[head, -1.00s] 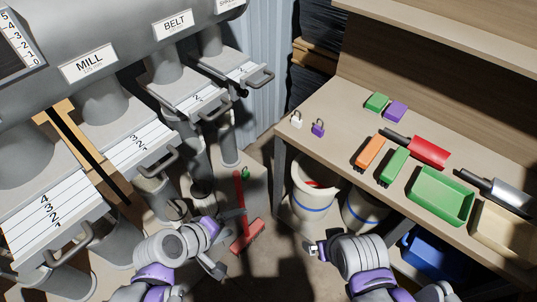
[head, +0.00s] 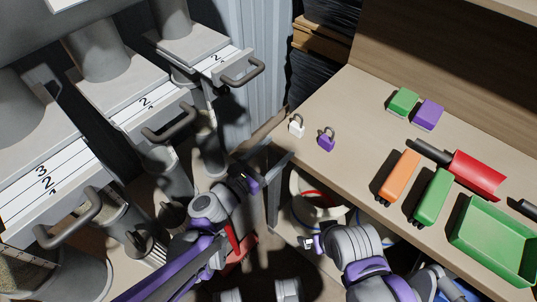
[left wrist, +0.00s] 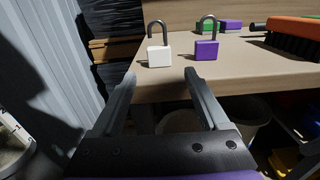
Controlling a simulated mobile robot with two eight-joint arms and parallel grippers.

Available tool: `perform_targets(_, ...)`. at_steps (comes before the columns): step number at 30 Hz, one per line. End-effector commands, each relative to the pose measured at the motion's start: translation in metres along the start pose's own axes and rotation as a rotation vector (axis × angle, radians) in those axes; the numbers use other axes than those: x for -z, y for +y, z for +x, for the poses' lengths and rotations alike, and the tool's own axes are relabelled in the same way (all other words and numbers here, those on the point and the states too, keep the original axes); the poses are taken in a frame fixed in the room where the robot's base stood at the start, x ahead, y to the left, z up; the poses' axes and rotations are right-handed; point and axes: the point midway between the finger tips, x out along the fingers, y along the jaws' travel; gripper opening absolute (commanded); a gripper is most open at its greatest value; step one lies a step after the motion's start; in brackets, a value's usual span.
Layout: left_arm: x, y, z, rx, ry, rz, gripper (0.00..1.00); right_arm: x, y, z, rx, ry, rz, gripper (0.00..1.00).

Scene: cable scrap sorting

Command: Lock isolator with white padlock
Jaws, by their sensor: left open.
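The white padlock (head: 296,127) stands upright near the left end of the workbench. It also shows in the left wrist view (left wrist: 159,56), with its dark shackle raised and one leg free of the body. My left gripper (head: 268,157) is open and empty at the bench's left front corner, short of the white padlock. In the left wrist view its two fingers (left wrist: 160,85) point toward the padlock, apart from it. My right gripper (head: 310,243) is low in front of the bench; its jaws are too small to read. I cannot make out the isolator.
A purple padlock (head: 326,141) stands just right of the white one. Green and purple blocks, an orange brush (head: 399,176), a green brush (head: 432,196), a red scoop (head: 475,175) and a green tray (head: 495,240) lie further right. Gates with handles (head: 243,68) are at left.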

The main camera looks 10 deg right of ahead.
Motion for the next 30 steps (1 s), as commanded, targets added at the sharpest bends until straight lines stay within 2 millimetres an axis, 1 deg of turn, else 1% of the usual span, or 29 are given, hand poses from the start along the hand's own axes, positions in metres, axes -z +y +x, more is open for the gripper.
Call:
perform_targets(3, 0.0, 0.0, 0.013, 0.002, -0.001, 0.001, 0.78, 0.0, 0.0, 0.001, 0.0, 0.0, 0.0, 1.0)
perform_targets(18, 0.0, 0.0, 0.062, 0.002, 0.001, 0.003, 0.78, 0.0, 0.0, 0.002, 0.0, 0.0, 0.0, 1.0)
perform_targets(24, 0.0, 0.0, 0.073, 0.001, 0.0, 0.003, 0.78, 0.0, 0.0, 0.002, 0.0, 0.0, 0.0, 1.0)
perform_targets(30, 0.0, 0.0, 0.077, 0.001, 0.0, 0.003, 0.78, 0.0, 0.0, 0.002, 0.0, 0.0, 0.0, 1.0)
